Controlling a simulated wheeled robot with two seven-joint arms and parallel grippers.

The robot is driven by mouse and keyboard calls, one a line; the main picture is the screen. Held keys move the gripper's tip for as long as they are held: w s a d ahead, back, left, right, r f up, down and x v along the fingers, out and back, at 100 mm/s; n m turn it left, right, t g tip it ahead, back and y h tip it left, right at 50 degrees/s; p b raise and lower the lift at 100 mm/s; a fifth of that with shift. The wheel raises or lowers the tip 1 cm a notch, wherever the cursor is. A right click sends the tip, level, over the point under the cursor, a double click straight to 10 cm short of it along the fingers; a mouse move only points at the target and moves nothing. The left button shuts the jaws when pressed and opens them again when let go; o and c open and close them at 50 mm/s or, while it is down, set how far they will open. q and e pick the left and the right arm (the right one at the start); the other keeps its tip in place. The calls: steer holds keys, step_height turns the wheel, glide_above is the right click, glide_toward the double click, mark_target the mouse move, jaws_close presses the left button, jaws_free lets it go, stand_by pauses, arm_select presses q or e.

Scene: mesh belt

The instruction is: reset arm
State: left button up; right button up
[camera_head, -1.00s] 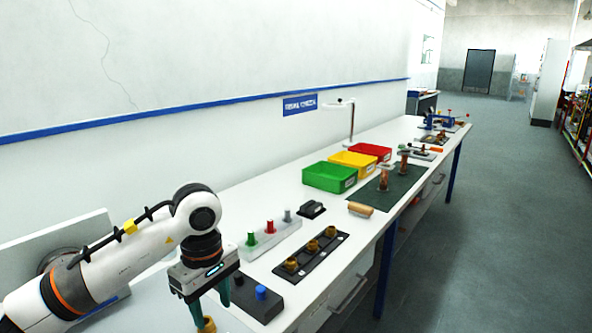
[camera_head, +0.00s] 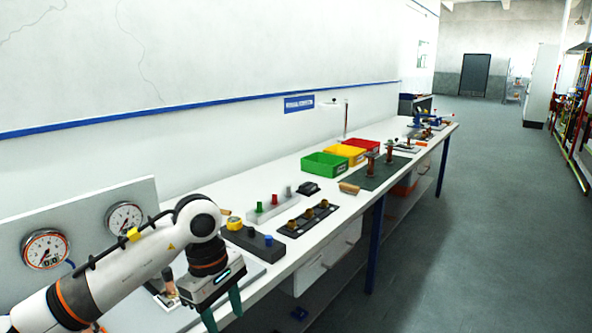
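My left arm comes in from the lower left. Its gripper (camera_head: 223,309) points down over the front edge of the white bench (camera_head: 222,185), at the bottom of the picture. The two green fingers are apart, and I see nothing held between them; the fingertips are close to the picture's lower edge. My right gripper is not in view.
Two round gauges (camera_head: 45,249) on a panel stand behind my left arm. A black rack (camera_head: 308,218) with brass parts and green (camera_head: 325,165), yellow and red bins stand farther along. Floor at right is clear.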

arm_select(q)
steer(key=w+d+f+n+g+h, duration=0.1)
steer(key=d+f+n+g+h, duration=0.2)
steer(key=d+f+n+h, duration=0.65)
steer(key=w+d+f+n+t+h, duration=0.2)
steer(key=w+f+n+t+h, duration=0.25)
steer(key=n+h, duration=0.3)
steer(key=a+f+n+t+y, duration=0.4)
steer(key=a+f+n+t, duration=0.15)
steer(key=f+n, duration=0.6)
steer(key=a+f+n+t+y, duration=0.5)
steer(key=f+n+t, duration=0.1)
steer(key=f+n, duration=0.55)
steer(key=s+a+f+n+g+y, duration=0.2)
steer(key=s+a+f+n+y, duration=0.3)
steer(key=s+f, duration=0.55)
steer(key=s+a+f+n+g+y, duration=0.2)
steer(key=s+a+f+n+y, duration=0.3)
steer(key=s+f, duration=0.55)
steer(key=s+a+f+n+g, duration=0.1)
steer(key=s+f+n+g, duration=0.2)
steer(key=s, duration=1)
steer(key=s+a+f+n+g, duration=0.1)
steer(key=s+f+n+g, duration=0.3)
steer(key=s, duration=1)
steer(key=shift+f+n+h, duration=0.3)
steer(key=shift+f+n, duration=0.05)
steer(key=shift+n, duration=0.05)
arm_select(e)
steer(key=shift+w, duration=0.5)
